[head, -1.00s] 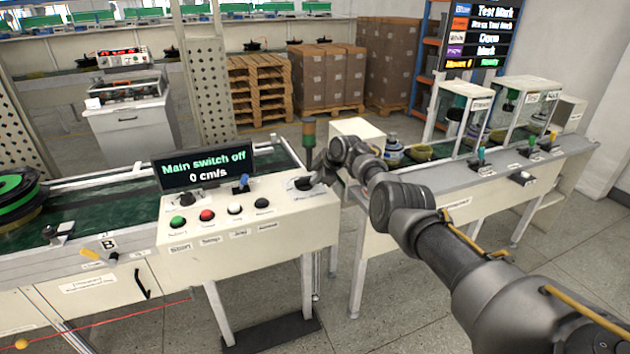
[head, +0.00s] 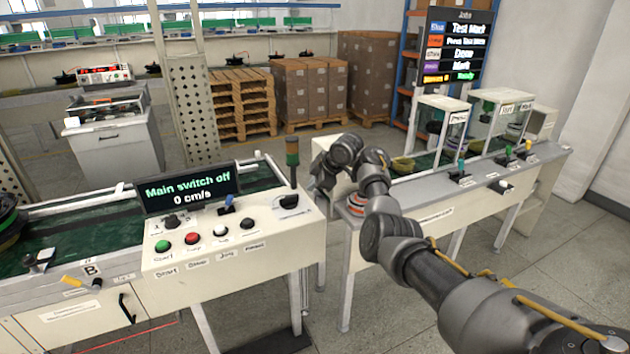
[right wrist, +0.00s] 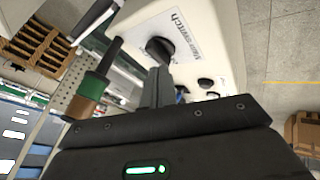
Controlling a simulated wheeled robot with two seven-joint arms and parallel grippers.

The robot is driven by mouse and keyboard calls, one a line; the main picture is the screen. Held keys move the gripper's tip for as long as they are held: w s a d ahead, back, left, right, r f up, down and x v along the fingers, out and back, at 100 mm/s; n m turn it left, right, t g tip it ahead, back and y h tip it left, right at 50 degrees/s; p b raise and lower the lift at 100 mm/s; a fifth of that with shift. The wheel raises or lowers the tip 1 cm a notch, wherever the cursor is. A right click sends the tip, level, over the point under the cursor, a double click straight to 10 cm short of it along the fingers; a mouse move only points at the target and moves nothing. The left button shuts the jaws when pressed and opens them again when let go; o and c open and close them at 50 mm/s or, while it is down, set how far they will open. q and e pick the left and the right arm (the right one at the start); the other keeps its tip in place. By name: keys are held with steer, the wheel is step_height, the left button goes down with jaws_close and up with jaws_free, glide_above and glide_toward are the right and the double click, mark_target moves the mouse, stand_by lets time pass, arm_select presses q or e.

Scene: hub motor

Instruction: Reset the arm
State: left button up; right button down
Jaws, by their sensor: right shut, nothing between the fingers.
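My right arm (head: 385,225) reaches in from the lower right of the head view, its elbow bent over the gap between two benches. My right gripper (head: 322,182) is at its far end, above and to the right of the control panel's corner, and holds nothing. In the right wrist view its fingers (right wrist: 157,88) are together, pointing toward the panel. The main switch knob (head: 289,201) is beside the gripper, apart from it; it also shows, with its label, in the right wrist view (right wrist: 160,50). My left gripper is out of view.
The control panel (head: 235,262) has a screen (head: 188,189) reading "Main switch off, 0 cm/s". A signal tower (head: 292,160) stands close to my right gripper. A test bench (head: 440,215) lies behind my right arm. Pallets and cartons (head: 310,92) stand farther back.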

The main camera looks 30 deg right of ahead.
steer(key=shift+v, duration=0.8)
steer(key=shift+f, duration=0.1)
